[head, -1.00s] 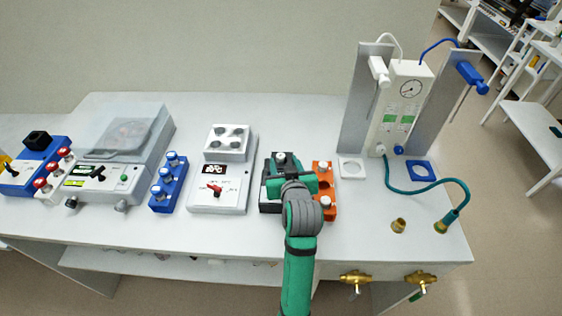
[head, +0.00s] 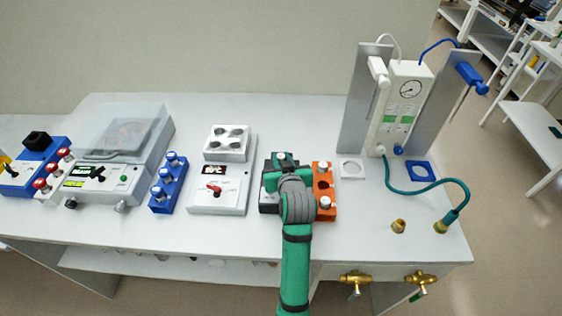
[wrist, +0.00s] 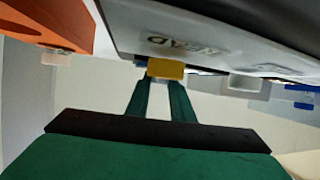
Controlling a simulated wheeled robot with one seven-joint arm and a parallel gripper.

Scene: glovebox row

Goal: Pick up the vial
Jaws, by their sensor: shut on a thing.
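My gripper (wrist: 157,92) is shut on a small yellow piece (wrist: 165,69), seen between the two teal fingertips in the wrist view. I take it as part of the vial; the rest of it is hidden. The piece is close to the edge of a grey and dark block with lettering. In the head view my gripper (head: 290,172) is over the black and grey block (head: 269,197), left of the orange rack. A white cap (head: 281,156) shows just behind the gripper. The arm hides the fingertips there.
The orange rack (head: 325,186) with white-capped vials stands close on the right. A white hotplate-like unit (head: 218,187) and a blue rack (head: 168,185) stand left. A teal hose (head: 420,188) and brass fitting (head: 398,226) lie right.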

